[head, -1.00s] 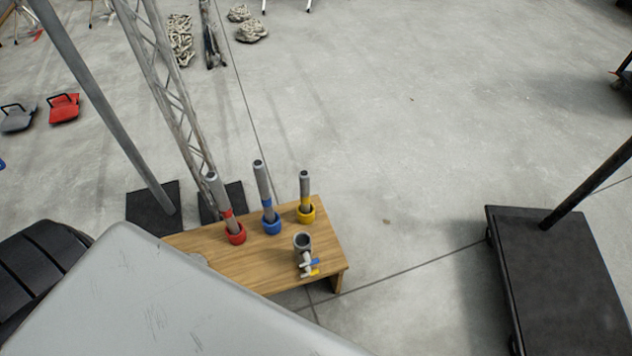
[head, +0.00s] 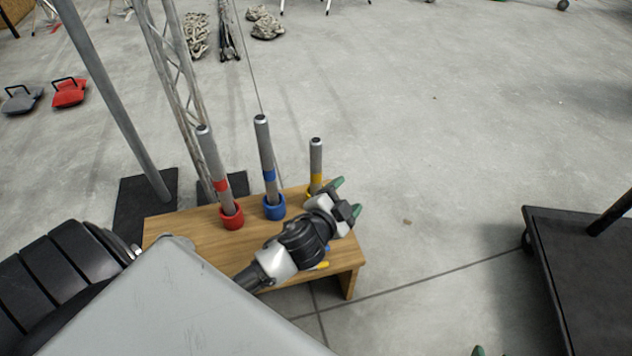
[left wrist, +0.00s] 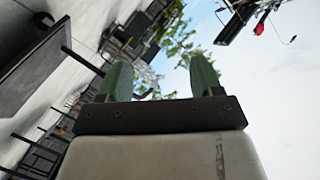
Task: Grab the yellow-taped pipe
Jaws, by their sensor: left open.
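The yellow-taped pipe (head: 316,158) is a short grey pipe with a yellow band near its lower part. It stands upright on the wooden bench (head: 190,240), and its base is mostly hidden by my left gripper. My left gripper (head: 347,197) is just right of and in front of the pipe's lower part, with green fingers spread. Whether it touches the pipe cannot be told. The left wrist view shows the two fingers (left wrist: 162,75) apart with nothing between them. A green tip at the bottom edge looks like my right gripper (head: 478,351); the rest is out of frame.
A red-banded pipe (head: 212,165) and a blue-banded pipe (head: 265,150) stand left of it in red and blue collars. A metal truss (head: 178,90) and a grey pole (head: 112,95) rise behind. A black cart (head: 590,275) stands right. Floor between bench and cart is clear.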

